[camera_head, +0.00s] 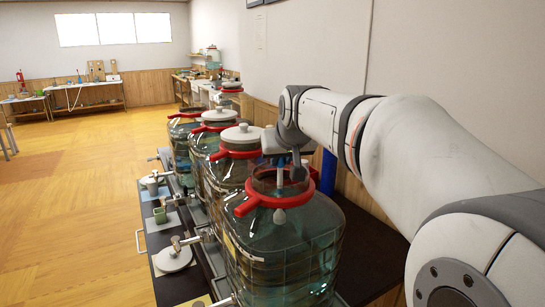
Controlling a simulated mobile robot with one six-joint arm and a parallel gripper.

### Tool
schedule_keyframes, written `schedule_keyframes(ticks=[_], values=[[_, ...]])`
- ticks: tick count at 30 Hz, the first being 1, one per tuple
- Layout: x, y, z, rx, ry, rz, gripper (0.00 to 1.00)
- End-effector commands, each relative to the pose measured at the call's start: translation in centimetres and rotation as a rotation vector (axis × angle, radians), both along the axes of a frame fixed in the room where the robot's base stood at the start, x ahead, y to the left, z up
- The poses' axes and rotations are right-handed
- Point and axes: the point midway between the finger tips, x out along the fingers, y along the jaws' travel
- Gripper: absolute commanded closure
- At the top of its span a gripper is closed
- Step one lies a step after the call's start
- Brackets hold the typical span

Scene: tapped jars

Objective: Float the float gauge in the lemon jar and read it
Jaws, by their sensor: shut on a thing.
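My gripper (284,172) is over the mouth of the nearest jar (285,245), pointing down. It is shut on a thin, pale gauge-like piece (279,214), whose stem and rounded lower end hang down within the jar's neck. The grip itself is small and partly hidden by the wrist. The jar is large, clear glass with bluish liquid, a red collar (246,207) and no lid on it. I cannot read a label that marks it as lemon. I cannot tell whether the piece touches the liquid, and no scale reading is legible.
Several similar jars with red collars stand in a row behind, one with a pale lid (241,134). Taps face left. A pale round lid (174,258) and cups (160,215) lie on the lower ledge. The wall is close on the right; open floor (80,200) lies left.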

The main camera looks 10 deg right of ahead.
Motion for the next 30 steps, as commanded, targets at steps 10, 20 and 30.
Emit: schedule_keyframes(ticks=[10, 20, 30], values=[[0.0, 0.0, -0.1, 0.0, 0.0, -0.001, 0.77], [0.0, 0.0, -0.2, 0.0, 0.0, -0.001, 0.54], [-1.1, 0.0, 1.0, 0.0, -0.002, -0.001, 0.54]])
